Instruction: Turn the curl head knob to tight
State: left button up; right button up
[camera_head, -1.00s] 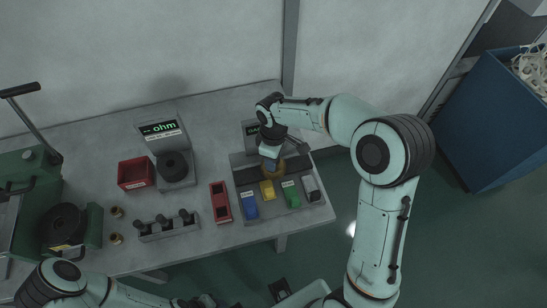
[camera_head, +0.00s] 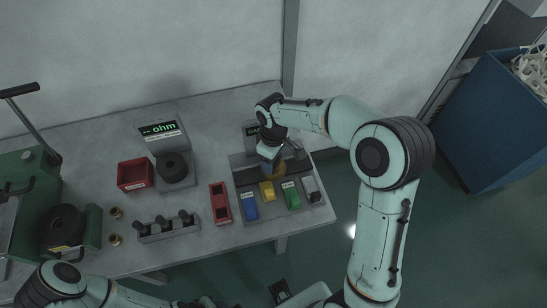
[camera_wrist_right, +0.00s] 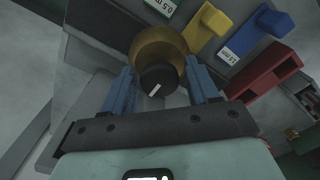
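A dark round knob (camera_wrist_right: 157,79) with a white pointer line shows in the right wrist view, in front of a round brass part (camera_wrist_right: 160,45). The brass part also shows in the head view (camera_head: 277,173), on a grey station at the table's right. My right gripper (camera_wrist_right: 160,88) is open, with one blue finger on each side of the knob and gaps between. The head view shows this gripper (camera_head: 268,164) over the station, hiding the knob. No knob scale markings can be read. My left gripper (camera_head: 192,303) is barely visible at the bottom edge; its fingers are unclear.
Blue (camera_head: 250,206), yellow (camera_head: 267,191), green (camera_head: 291,196) and grey (camera_head: 311,189) blocks line the station's front. A red holder (camera_head: 220,203) stands left of it. An ohm meter (camera_head: 163,130), a red bin (camera_head: 135,173) and a rack (camera_head: 168,227) are farther left.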

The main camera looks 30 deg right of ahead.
jog(key=shift+r, duration=0.1)
pick_arm(q)
jog(key=shift+w+r+p, duration=0.6)
jog(key=shift+r+p, duration=0.2)
jog(key=shift+r, duration=0.15)
pick_arm(e)
notch_tip(320, 180, up, 13)
pick_arm(q)
jog(key=shift+s, duration=0.1)
